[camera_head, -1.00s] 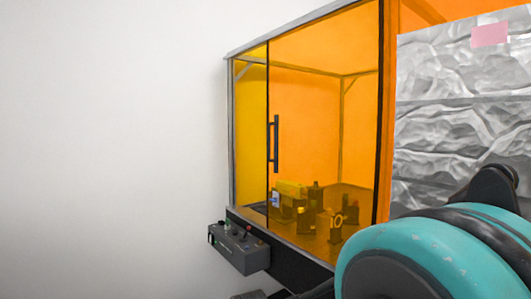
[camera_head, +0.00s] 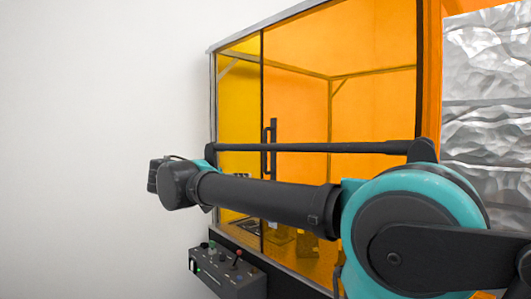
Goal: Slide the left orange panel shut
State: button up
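The left orange panel (camera_head: 345,110) is a see-through sheet on the front of the enclosure, with a dark left edge. Its black vertical handle (camera_head: 273,135) is near that edge. A narrow gap (camera_head: 238,110) shows between the panel edge and the enclosure's left post (camera_head: 213,105), so the panel stands partly open. My arm stretches leftward across the front of the enclosure and covers the panel's lower part. The arm's visible far end is a dark joint left of the enclosure. No gripper fingers can be made out.
A grey control box (camera_head: 228,272) with knobs and a lever sits below the enclosure's front left corner. Dark optical parts (camera_head: 305,243) are inside, partly hidden by my arm. Crumpled silvery foil (camera_head: 487,110) covers the right side. The white wall at left is clear.

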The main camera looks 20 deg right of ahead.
notch_tip(320, 180, up, 8)
jog(key=a+m+t+h, duration=0.1)
jog(key=a+m+h, duration=0.1)
jog(key=x, duration=1.7)
jog(key=shift+w+f, duration=0.25)
jog(key=shift+w, duration=0.15)
jog(key=shift+c, duration=0.5)
grip_shut()
